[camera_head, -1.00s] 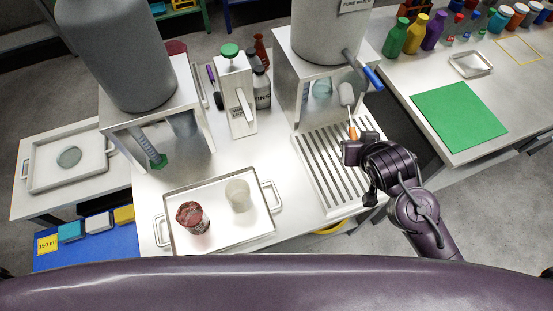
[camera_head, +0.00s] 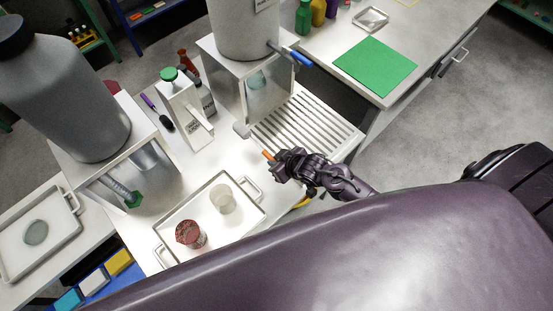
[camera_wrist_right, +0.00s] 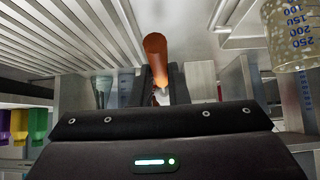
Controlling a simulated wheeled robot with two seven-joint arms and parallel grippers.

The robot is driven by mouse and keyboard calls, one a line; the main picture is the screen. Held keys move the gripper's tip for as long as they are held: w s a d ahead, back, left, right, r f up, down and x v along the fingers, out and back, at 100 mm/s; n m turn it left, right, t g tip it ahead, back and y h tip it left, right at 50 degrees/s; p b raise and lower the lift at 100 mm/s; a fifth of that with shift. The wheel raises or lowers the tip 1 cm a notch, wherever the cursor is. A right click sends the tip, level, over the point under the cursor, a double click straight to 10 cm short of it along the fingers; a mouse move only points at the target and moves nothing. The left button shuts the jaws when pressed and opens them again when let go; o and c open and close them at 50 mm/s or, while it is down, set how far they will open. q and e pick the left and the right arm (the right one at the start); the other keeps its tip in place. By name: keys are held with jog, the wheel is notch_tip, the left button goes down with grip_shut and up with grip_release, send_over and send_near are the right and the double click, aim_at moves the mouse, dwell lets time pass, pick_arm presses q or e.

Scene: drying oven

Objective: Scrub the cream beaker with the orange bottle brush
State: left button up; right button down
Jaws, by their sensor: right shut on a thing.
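The cream beaker (camera_head: 222,199) stands upright on the white handled tray (camera_head: 172,262), next to a beaker with red contents (camera_head: 190,235). My right gripper (camera_head: 277,160) is shut on the orange bottle brush (camera_head: 267,155) by its handle, to the upper right of the cream beaker and apart from it. The pale brush head (camera_head: 241,130) points up and left. In the right wrist view the orange handle (camera_wrist_right: 155,50) sits between the fingers, and a beaker with blue volume marks (camera_wrist_right: 290,40) shows at upper right. My left gripper is out of view.
A slatted drain rack (camera_head: 318,125) lies right of the brush, below the water tank stand (camera_head: 228,85). A dispenser (camera_head: 185,110) stands behind the tray. A second tank stand (camera_head: 75,165) is at left. A green mat (camera_head: 375,67) lies on the far bench.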

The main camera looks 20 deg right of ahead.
jog(key=shift+s+r, duration=0.1)
jog(key=shift+s, duration=0.05)
notch_tip(320, 180, down, 7)
jog(key=b, duration=0.4)
jog(key=shift+b, duration=0.35)
